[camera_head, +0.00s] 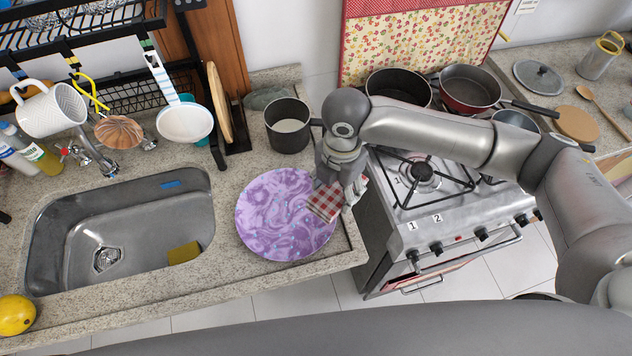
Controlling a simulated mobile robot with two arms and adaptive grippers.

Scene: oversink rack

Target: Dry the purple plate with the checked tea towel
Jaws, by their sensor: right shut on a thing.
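The purple plate (280,215) has a pale swirl pattern and lies on the granite counter, right of the sink. The checked tea towel (326,203), red and white and bunched up, is over the plate's right edge. My right gripper (341,192) points down at that edge and is shut on the towel. The fingertips are partly hidden by the towel, and I cannot tell how firmly the towel presses on the plate. My left gripper is not in view.
The steel sink (120,235) is at left, with a yellow sponge (184,253) inside. A dark pot (288,125) stands behind the plate. The stove (440,200) is at right, under my right arm. A lemon (16,314) lies at the front left.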

